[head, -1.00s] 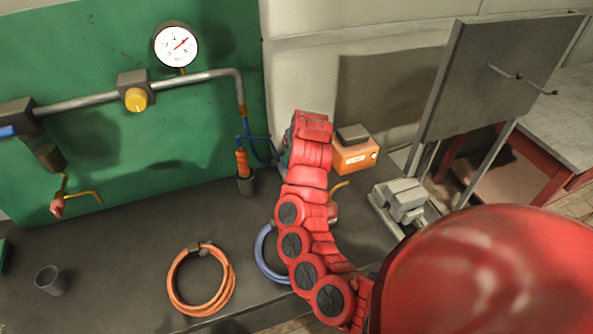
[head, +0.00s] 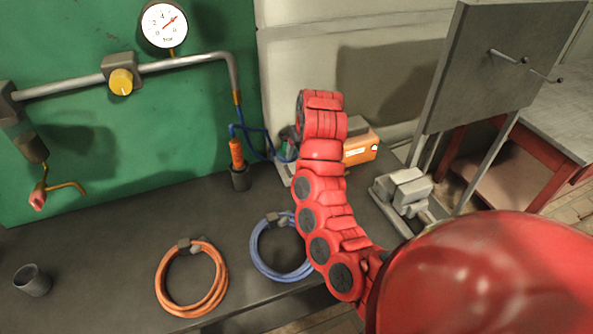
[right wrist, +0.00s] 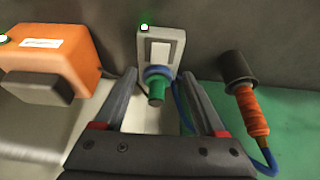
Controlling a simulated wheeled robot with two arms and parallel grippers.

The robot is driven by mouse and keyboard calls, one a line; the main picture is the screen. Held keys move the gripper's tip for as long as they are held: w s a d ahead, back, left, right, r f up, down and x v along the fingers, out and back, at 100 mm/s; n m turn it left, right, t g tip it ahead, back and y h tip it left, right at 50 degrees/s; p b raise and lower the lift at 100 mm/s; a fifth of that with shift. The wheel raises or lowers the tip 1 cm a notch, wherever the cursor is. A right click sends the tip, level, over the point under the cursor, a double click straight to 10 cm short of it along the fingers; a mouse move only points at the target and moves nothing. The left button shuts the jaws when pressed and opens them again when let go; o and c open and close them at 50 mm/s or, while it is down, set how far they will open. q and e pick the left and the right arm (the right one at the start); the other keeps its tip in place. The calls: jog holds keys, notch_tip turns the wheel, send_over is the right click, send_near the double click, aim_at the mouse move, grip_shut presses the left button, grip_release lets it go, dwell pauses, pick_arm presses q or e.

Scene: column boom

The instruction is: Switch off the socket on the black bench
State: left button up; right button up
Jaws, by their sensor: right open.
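The socket (right wrist: 161,52) is a grey box with a pale rocker switch (right wrist: 160,52) and a lit green lamp (right wrist: 144,28) in the right wrist view. A green plug with a blue collar (right wrist: 157,84) sits in its front. My right gripper (right wrist: 158,76) is open, its fingers on either side of the plug with gaps visible. Whether the switch is tilted on or off is unclear, but the lamp glows. In the head view my red right arm largely hides the socket area on the black bench (head: 110,235). My left gripper is not in view.
An orange box (head: 360,148) stands right of my arm, also in the right wrist view (right wrist: 50,48). An orange-handled tool in a dark cup (head: 238,165) stands left. Orange (head: 167,276) and blue (head: 258,262) coils lie in front. A grey vise (head: 405,190) is at right.

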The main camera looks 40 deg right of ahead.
aim_at(295, 168)
jog(key=p+x, duration=0.3)
jog(key=x, duration=0.4)
jog(key=shift+x, duration=0.85)
